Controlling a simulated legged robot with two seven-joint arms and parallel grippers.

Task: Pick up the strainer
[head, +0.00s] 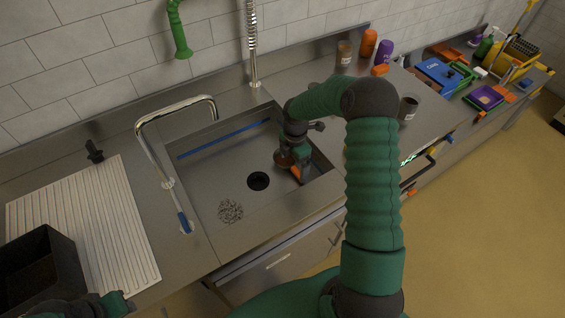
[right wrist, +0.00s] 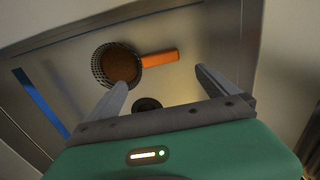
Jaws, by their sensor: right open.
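The strainer, a dark mesh basket with a brown inside (right wrist: 122,66) and an orange handle (right wrist: 162,58), lies in the steel sink. In the head view its orange handle (head: 296,172) shows just below my right gripper, which partly hides the strainer. My right gripper (right wrist: 162,76) is open and empty, its two fingers apart and pointing toward the strainer. The basket is beyond the left fingertip, and the handle lies ahead of the gap. Contact cannot be seen. Part of my left arm shows at the bottom left of the head view (head: 112,304); its fingers cannot be made out.
The sink (head: 205,172) has a dark drain (head: 258,181) and a steel scourer (head: 230,211). A curved faucet (head: 150,130) stands at its left, a tall spring faucet (head: 252,45) behind. Left are a ribbed board (head: 110,215) and black bin (head: 45,262). Jars (head: 344,54) stand right.

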